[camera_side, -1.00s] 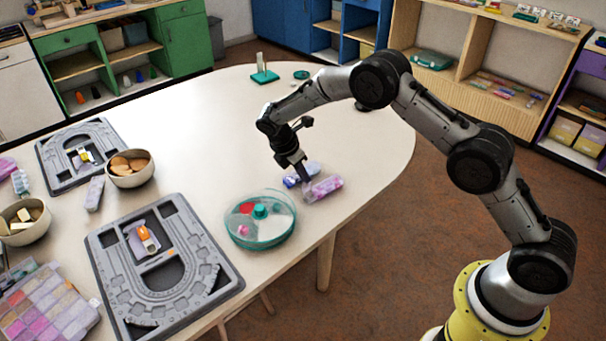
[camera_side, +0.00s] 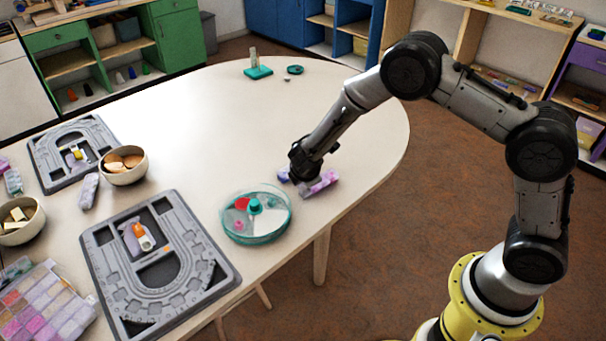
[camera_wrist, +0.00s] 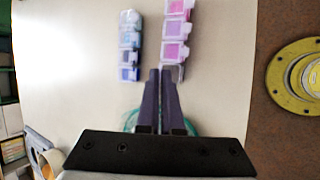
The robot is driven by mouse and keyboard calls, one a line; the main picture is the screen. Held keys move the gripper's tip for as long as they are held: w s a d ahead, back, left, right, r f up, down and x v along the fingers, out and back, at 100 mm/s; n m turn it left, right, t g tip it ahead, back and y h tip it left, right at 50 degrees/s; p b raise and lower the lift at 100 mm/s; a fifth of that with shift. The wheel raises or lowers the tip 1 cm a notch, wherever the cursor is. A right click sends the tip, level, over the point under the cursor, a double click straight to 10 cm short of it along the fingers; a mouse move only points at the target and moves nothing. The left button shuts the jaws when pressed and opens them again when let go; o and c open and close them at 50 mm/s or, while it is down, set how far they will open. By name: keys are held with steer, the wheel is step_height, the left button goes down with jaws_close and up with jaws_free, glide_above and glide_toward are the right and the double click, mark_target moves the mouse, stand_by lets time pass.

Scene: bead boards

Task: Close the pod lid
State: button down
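Two strips of bead pods lie side by side on the table. The pink pod strip (camera_side: 322,182) also shows at the top of the wrist view (camera_wrist: 177,28). The blue-violet pod strip (camera_side: 283,175) is left of it, also in the wrist view (camera_wrist: 129,45). A pale, clear flap (camera_wrist: 173,72) shows at the near end of the pink strip, beside a fingertip; it looks like a raised lid, but I cannot be sure. My gripper (camera_wrist: 159,72) has its fingers close together with nothing visible between them, at the near end of the pink strip. In the side view my wrist partly hides both strips.
A round teal divided dish (camera_side: 256,238) stands left of the pods. A grey bead board (camera_side: 215,290) lies further left, with another behind it (camera_side: 40,165). Bowls (camera_side: 125,177) and a bead case are at the far left. The table's right edge is close to the pods.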

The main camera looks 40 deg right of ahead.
steer(key=t, duration=0.1)
steer(key=s+f+t, duration=0.1)
steer(key=shift+s+a+m+t, duration=0.1)
steer(key=shift+s+m+t, duration=0.2)
steer(key=shift+t, duration=0.1)
steer(key=shift+s+f+m+t+h, duration=0.2)
steer(key=shift+f+t+h, duration=0.15)
steer(key=shift+t, duration=0.3)
steer(key=shift+s+f+m+t+h, duration=0.2)
steer(key=shift+f+t+h, duration=0.1)
steer(key=shift+t, duration=0.35)
steer(key=c, duration=1.1)
jaws_free()
steer(key=shift+o, duration=0.2)
steer(key=v, duration=1.3)
steer(key=shift+s+r, duration=0.15)
steer(key=shift+s, duration=0.2)
steer(key=shift+a, duration=0.1)
